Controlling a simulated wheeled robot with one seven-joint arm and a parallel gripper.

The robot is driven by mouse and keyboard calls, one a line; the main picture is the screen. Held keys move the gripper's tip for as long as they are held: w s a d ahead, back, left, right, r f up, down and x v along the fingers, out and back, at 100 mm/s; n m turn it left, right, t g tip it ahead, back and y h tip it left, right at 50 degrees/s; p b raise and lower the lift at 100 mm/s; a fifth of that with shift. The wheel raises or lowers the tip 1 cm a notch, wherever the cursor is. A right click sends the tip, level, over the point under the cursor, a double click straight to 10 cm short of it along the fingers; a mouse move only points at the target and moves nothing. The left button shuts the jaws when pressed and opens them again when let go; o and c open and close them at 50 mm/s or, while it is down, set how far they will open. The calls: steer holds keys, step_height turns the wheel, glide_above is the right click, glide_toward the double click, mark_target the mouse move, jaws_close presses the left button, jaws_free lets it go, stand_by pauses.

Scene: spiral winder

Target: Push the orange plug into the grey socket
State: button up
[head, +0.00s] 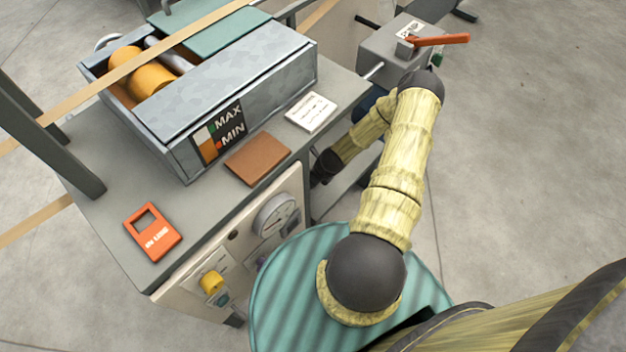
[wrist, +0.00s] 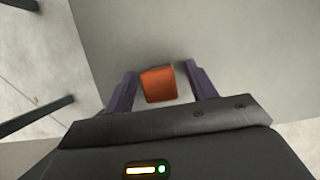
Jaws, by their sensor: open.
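An orange block (wrist: 160,85), which looks like the plug, shows in the wrist view in front of a plain grey surface. My gripper (wrist: 160,70) is open, with one dark purple finger on each side of the block. A narrow gap shows on both sides, wider at the right. I cannot tell how deep the block sits between the fingers or whether it is seated in anything. No socket opening can be made out in either view. In the head view my dark wrist end is beside the bench's front panel, and the fingers and plug are hidden there.
The grey bench (head: 90,205) holds a metal box (head: 240,80) with a yellow roll (head: 150,80), a brown pad (head: 258,158), a white card (head: 311,111) and an orange tag (head: 153,232). A grey unit (head: 385,55) with an orange lever (head: 440,40) stands behind. Floor at right is clear.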

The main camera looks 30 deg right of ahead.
steer(key=c, duration=1)
steer(key=shift+r, duration=0.1)
steer(key=shift+r, duration=0.25)
step_height(320, 180, up, 4)
steer(key=shift+f+p, duration=0.2)
steer(key=shift+p, duration=0.65)
steer(key=s+d, duration=0.2)
steer(key=s, duration=0.3)
steer(key=s+d+p, duration=0.1)
steer(key=s+d, duration=0.1)
steer(key=s, duration=0.4)
steer(key=s+d, duration=0.2)
steer(key=s, duration=0.4)
steer(key=shift+f, duration=0.4)
steer(key=shift+w, duration=0.15)
